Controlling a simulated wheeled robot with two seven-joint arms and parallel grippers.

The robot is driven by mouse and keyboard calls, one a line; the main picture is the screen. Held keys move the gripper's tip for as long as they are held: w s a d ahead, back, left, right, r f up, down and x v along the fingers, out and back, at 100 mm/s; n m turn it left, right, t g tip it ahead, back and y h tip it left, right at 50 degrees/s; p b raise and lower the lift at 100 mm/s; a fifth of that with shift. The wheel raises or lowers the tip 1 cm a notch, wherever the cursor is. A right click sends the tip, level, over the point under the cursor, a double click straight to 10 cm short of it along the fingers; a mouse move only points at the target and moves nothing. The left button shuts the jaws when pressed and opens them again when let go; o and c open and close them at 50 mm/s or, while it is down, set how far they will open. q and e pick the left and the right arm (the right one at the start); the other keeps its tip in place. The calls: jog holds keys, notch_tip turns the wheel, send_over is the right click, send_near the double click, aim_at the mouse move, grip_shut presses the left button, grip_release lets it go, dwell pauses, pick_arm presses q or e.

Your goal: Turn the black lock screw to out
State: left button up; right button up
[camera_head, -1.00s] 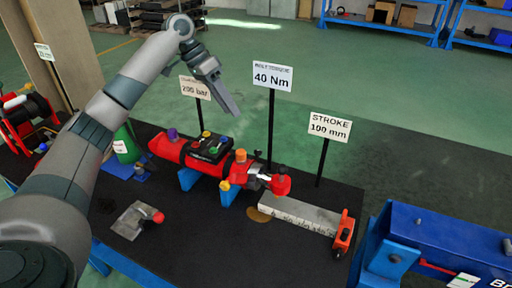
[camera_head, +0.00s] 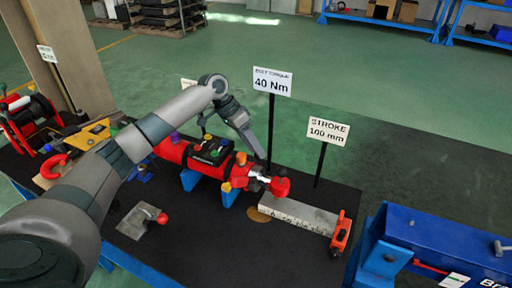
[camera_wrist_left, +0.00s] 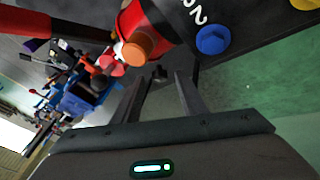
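A red cylinder (camera_head: 172,151) lies on blue supports on the black table, with a metal rod and red end at its right. My left gripper (camera_head: 253,149) is above and behind the cylinder's right end, fingers pointing down. In the left wrist view a small black knob, seemingly the lock screw (camera_wrist_left: 159,72), shows between the fingertips of the left gripper (camera_wrist_left: 160,80). The fingers are apart, with visible space around the knob; I cannot tell whether they touch it. An orange knob (camera_wrist_left: 146,43) and a blue knob (camera_wrist_left: 212,40) are close by. My right gripper is not in view.
A sign reading 40 Nm (camera_head: 272,82) stands on a thin post close to the left gripper. A STROKE 100 mm sign (camera_head: 328,131), a grey ruler-like bar (camera_head: 298,216) and a blue beam (camera_head: 440,232) are to the right. A metal plate (camera_head: 137,221) lies at front left.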

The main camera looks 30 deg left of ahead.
pick_arm(q)
jog(key=shift+w+d+f, duration=0.1)
jog(key=shift+d+f, duration=0.2)
jog(key=shift+f, duration=0.35)
grip_shut()
